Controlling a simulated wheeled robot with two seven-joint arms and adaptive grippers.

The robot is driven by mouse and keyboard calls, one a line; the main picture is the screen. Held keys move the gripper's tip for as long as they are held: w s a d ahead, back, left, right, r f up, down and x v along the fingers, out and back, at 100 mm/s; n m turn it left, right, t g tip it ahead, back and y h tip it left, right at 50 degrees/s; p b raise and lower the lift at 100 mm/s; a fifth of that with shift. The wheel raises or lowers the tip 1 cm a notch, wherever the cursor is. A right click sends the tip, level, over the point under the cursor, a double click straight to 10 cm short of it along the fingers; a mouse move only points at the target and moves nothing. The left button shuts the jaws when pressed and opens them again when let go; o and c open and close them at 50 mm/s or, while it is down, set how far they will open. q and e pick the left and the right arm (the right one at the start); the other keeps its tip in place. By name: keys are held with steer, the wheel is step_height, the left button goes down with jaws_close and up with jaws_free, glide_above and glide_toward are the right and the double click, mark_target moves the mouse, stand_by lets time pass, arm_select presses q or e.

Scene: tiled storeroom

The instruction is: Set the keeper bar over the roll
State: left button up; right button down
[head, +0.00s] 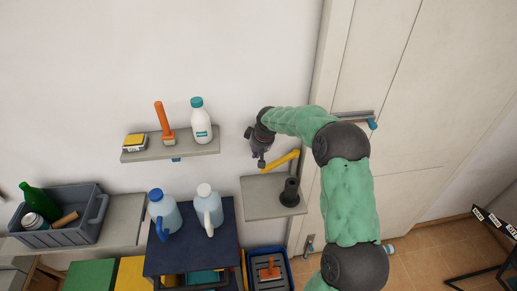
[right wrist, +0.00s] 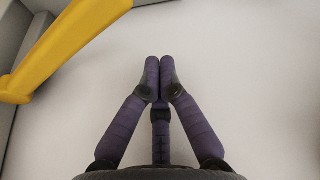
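A yellow bar (head: 281,160), which looks like the keeper bar, slants above a small grey wall shelf (head: 258,202). It also fills the upper left corner of the right wrist view (right wrist: 62,42). A dark upright cylinder on a wider base (head: 290,192) stands on that shelf; I cannot tell whether it is the roll. My right gripper (head: 261,163) is just left of the yellow bar, near the wall. In the right wrist view its fingertips (right wrist: 160,66) meet with nothing between them, apart from the bar. My left gripper is not in view.
An upper shelf (head: 190,149) holds a white bottle (head: 201,122), an orange-handled brush (head: 164,122) and a yellow box. Below are two jugs on a dark blue cabinet (head: 226,240) and a grey crate (head: 88,226). A door (head: 420,70) is at right.

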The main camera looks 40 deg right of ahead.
steer(key=shift+s+a+f, duration=0.1)
steer(key=shift+s+f, duration=0.15)
steer(key=shift+s, duration=0.7)
steer(key=shift+s+f, duration=0.2)
steer(key=shift+s, duration=0.7)
steer(key=shift+s, duration=0.15)
steer(key=shift+s+a+n, duration=0.1)
steer(key=shift+s+n, duration=0.6)
steer(key=shift+s, duration=0.15)
steer(key=s+d+n+y+b, duration=0.2)
steer(key=s+n+b, duration=0.2)
steer(key=s, duration=0.5)
steer(key=shift+s+d+n+b, duration=0.15)
steer(key=shift+s+n+b, duration=0.2)
steer(key=shift+s+n, duration=0.05)
